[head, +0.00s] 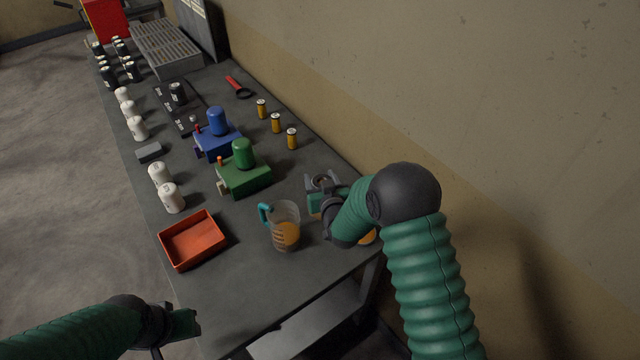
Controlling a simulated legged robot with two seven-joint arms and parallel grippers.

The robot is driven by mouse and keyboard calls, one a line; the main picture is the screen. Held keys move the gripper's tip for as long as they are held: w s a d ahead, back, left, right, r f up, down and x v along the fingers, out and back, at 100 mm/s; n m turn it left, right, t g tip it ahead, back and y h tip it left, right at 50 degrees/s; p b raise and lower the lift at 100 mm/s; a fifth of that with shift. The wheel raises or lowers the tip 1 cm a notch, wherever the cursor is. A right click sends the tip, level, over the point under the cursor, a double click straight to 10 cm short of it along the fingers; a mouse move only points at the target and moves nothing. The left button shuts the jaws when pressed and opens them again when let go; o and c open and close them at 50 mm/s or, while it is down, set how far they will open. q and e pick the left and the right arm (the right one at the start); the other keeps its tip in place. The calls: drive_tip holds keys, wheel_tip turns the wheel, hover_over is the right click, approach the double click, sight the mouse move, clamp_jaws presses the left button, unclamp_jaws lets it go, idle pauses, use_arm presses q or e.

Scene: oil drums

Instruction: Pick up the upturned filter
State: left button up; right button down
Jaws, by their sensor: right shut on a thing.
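My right gripper (322,184) is at the right side of the bench, behind the glass jug. It is shut on a small greyish thing, mostly hidden by the fingers; I cannot tell whether it is a filter. White filters (138,129) stand along the left edge of the bench, and dark filters (108,77) stand in a group at the far end. One dark filter (178,93) stands on a black rack. Which filter is upturned is too small to tell. My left gripper (182,326) is low at the left, off the bench; its jaw opening is unclear.
An orange-red tray (222,241) and a jug of amber liquid (286,234) are at the near end. Green (245,180) and blue (218,143) housings stand mid-bench.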

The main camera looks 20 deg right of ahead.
sight(322, 174)
drive_tip(key=r, duration=0.3)
drive_tip(key=shift+d+r, duration=0.2)
drive_tip(key=shift+r, duration=0.2)
drive_tip(key=shift+a+r, duration=0.1)
drive_tip(key=shift+r, duration=1.5)
drive_tip(key=shift+r+b, duration=0.2)
drive_tip(key=shift+b, duration=0.1)
drive_tip(key=shift+r, duration=0.1)
